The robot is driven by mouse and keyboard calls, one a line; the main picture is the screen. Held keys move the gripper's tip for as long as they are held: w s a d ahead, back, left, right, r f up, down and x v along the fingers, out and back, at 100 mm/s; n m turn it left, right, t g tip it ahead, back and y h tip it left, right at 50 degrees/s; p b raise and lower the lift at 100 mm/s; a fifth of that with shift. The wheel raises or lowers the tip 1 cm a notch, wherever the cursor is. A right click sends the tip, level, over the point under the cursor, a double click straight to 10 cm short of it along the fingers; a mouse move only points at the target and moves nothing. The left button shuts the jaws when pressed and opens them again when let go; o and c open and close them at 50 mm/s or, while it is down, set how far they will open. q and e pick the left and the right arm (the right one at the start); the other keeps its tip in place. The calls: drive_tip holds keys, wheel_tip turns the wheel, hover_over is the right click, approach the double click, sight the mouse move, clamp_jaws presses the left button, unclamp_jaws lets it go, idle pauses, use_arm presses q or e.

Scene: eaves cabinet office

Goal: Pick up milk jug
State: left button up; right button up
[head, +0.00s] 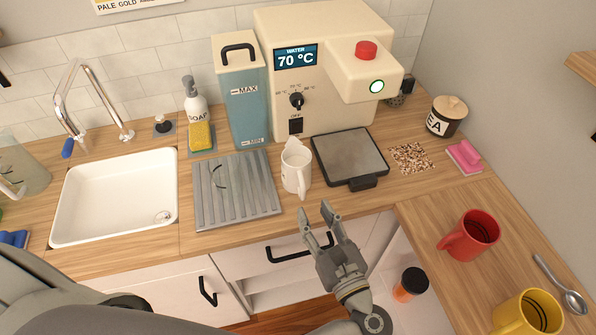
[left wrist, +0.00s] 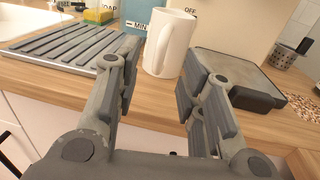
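The white milk jug (head: 296,167) stands upright on the wooden counter, between the grey ribbed drainer and the dark scale. Its handle faces the front of the counter. In the left wrist view the jug (left wrist: 169,45) shows beyond and between the two fingers. My left gripper (head: 317,213) is open and empty, in front of the counter edge and a little short of the jug, apart from it. It also shows open in the left wrist view (left wrist: 158,85). My right gripper is not in view.
The ribbed drainer (head: 235,190) lies left of the jug and the dark scale (head: 349,157) right of it. The cream water machine (head: 325,70) stands behind. A red mug (head: 472,236) and a yellow mug (head: 530,315) stand on the right counter.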

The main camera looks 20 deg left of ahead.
sight(305, 193)
use_arm(q)
drive_tip(key=b+x, duration=0.2)
drive_tip(key=x, duration=0.5)
drive_tip(key=shift+w+a+r, duration=0.1)
drive_tip(key=shift+w+a, duration=0.1)
drive_tip(key=shift+w, duration=0.1)
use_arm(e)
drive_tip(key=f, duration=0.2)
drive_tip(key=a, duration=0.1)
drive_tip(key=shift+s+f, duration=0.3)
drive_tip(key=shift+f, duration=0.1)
use_arm(q)
clamp_jaws()
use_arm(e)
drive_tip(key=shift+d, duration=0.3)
use_arm(q)
drive_tip(key=shift+r, duration=0.1)
